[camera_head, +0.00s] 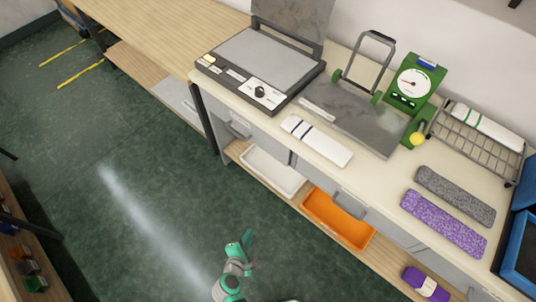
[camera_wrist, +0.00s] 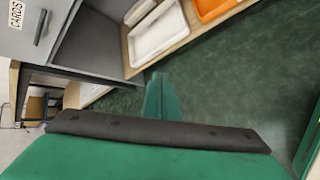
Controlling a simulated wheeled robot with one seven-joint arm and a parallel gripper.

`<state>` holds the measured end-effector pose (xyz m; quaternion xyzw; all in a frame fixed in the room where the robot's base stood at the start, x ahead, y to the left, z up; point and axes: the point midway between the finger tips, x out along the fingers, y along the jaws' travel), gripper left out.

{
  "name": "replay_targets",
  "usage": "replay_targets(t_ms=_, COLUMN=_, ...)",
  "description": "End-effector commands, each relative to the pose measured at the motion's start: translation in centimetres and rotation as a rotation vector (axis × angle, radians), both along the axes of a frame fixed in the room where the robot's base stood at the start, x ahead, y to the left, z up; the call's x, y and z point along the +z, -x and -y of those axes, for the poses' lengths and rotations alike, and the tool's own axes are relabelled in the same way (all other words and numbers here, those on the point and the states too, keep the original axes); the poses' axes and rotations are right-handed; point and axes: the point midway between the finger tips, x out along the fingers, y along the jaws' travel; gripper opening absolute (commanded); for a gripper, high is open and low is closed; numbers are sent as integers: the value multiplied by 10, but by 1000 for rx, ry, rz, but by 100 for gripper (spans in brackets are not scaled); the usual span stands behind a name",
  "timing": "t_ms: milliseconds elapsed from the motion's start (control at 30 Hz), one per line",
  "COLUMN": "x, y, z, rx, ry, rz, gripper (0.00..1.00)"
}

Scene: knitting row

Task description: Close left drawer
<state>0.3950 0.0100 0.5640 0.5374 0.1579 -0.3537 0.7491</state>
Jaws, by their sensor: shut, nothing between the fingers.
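The left drawer (camera_head: 240,127) is a grey front with a handle, under the counter below the flat machine with dials. In the wrist view a grey front (camera_wrist: 58,14) with a "CARDS" label and dark handle shows at the upper left, beside a darker grey panel. I cannot tell how far the drawer stands out. My gripper (camera_head: 248,240) is green and shut, holding nothing, over the floor in front of the shelf and apart from the drawer. In the wrist view my gripper (camera_wrist: 160,95) points towards the lower shelf, to the right of the grey front.
A white tray (camera_head: 271,171) and an orange tray (camera_head: 338,220) sit on the low shelf. A second drawer handle (camera_head: 350,203) is further right. Purple yarn (camera_head: 426,284) lies on the shelf at the lower right. The green floor (camera_head: 130,200) at left is clear.

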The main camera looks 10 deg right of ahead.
Motion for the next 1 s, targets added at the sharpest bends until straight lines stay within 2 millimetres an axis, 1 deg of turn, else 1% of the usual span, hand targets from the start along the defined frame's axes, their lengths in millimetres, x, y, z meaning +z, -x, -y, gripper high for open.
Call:
replay_targets(t_ms=33, x=1, y=-21, z=3, rx=23, ry=106, rz=-19, gripper=0)
replay_targets(t_ms=67, x=3, y=-32, z=6, rx=33, ry=174, rz=-34, gripper=0)
replay_targets(t_ms=100, x=7, y=-46, z=11, rx=44, ry=267, rz=-54, gripper=0)
replay_targets(t_ms=167, x=17, y=-68, z=18, rx=53, ry=407, rz=-82, gripper=0)
replay_targets(t_ms=200, x=25, y=-82, z=21, rx=56, ry=497, rz=-99, gripper=0)
replay_targets(t_ms=267, x=41, y=-103, z=26, rx=53, ry=631, rz=-124, gripper=0)
replay_targets(t_ms=300, x=53, y=-115, z=29, rx=48, ry=715, rz=-140, gripper=0)
replay_targets(t_ms=367, x=71, y=-132, z=31, rx=33, ry=830, rz=-160, gripper=0)
replay_targets(t_ms=400, x=83, y=-142, z=31, rx=22, ry=896, rz=-172, gripper=0)
replay_targets(t_ms=500, x=110, y=-160, z=31, rx=-10, ry=1033, rz=-196, gripper=0)
replay_targets(t_ms=633, x=132, y=-173, z=27, rx=-41, ry=1136, rz=-214, gripper=0)
replay_targets(t_ms=733, x=140, y=-177, z=28, rx=-52, ry=1167, rz=-219, gripper=0)
replay_targets(t_ms=833, x=141, y=-182, z=33, rx=-54, ry=1174, rz=-222, gripper=0)
replay_targets(t_ms=1000, x=141, y=-196, z=55, rx=-58, ry=1171, rz=-222, gripper=0)
